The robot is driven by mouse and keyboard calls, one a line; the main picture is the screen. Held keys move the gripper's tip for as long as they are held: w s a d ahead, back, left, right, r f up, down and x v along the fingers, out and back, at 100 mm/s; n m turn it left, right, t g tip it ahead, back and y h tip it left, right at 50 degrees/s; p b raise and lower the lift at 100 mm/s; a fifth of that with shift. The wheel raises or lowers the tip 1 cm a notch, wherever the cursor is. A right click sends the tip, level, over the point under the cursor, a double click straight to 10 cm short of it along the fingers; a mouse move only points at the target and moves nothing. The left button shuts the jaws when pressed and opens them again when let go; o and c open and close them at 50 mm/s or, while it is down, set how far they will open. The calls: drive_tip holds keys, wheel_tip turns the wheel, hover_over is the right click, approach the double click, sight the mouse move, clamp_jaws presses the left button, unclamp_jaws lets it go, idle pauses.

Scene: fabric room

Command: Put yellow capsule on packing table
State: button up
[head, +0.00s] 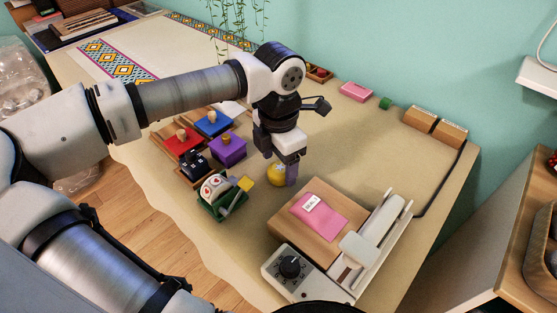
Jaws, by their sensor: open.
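A round yellow object, which looks like the yellow capsule (275,176), rests on the tan tabletop of what looks like the packing table (345,150). My gripper (281,170) points down at the capsule and is open. One finger shows just to the right of the capsule, and the gripper hides part of its top. I cannot tell whether the fingers touch it.
Left of the capsule stand red (183,141), blue (213,123) and purple (228,149) boxes and a green-based item (218,197). Right is a sealing machine (360,250) beside a wooden block (300,230) bearing a pink packet (325,217). Bare tabletop lies behind.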

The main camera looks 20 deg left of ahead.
wheel_tip(320, 180, up, 11)
drive_tip(key=p, duration=0.6)
